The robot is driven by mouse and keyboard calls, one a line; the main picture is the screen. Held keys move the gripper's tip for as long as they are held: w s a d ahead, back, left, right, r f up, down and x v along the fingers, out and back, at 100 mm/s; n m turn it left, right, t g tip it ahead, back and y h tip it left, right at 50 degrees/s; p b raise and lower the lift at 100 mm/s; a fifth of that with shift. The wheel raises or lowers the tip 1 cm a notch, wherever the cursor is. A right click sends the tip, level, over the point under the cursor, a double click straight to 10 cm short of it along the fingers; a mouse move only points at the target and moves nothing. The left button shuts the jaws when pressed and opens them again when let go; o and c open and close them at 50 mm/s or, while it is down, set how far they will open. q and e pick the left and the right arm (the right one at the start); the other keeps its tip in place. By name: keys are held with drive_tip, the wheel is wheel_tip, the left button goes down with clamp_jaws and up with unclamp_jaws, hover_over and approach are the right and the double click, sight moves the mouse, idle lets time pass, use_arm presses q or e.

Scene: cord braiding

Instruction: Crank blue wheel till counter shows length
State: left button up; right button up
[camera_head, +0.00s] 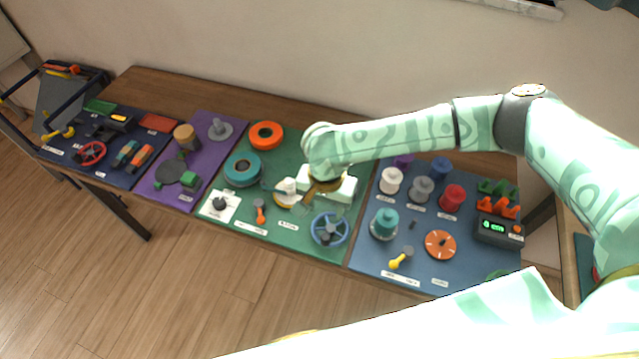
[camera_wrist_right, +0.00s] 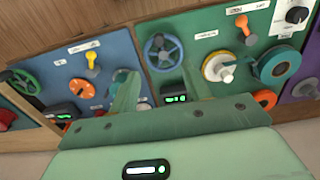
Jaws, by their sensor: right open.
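The blue wheel (camera_head: 329,230) is a spoked wheel with a dark grey hub and knob, at the front right of the green board. It also shows beyond the fingers in the right wrist view (camera_wrist_right: 163,54). A small dark counter with green digits (camera_wrist_right: 175,98) shows between the fingers in the right wrist view; its digits are too small to read. My right gripper (camera_head: 318,194) is over the green board, behind the wheel and apart from it. Its fingers (camera_wrist_right: 160,88) are open, with nothing held. My left gripper is not in view.
A blue board at the right holds coloured spools, an orange dial (camera_head: 440,244), a yellow lever (camera_head: 401,258) and another green-lit display (camera_head: 494,227). An orange lever (camera_head: 260,212) and teal ring (camera_head: 242,169) stand left of the wheel. White blocks (camera_head: 346,188) lie by my right gripper.

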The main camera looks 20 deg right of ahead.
drive_tip(key=b, duration=0.2)
hover_over(325, 238)
wheel_tip(325, 238, down, 6)
drive_tip(key=shift+s+r, duration=0.15)
drive_tip(key=shift+r, duration=0.1)
wheel_tip(325, 238, down, 10)
drive_tip(key=b, duration=0.3)
drive_tip(key=shift+r, duration=0.15)
drive_tip(key=shift+w+f, duration=0.2)
drive_tip(key=shift+f, duration=0.2)
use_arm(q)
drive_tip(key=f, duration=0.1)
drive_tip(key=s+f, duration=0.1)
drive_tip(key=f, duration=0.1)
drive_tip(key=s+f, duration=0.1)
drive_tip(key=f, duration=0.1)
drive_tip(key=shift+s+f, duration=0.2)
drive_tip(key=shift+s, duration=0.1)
use_arm(e)
clamp_jaws()
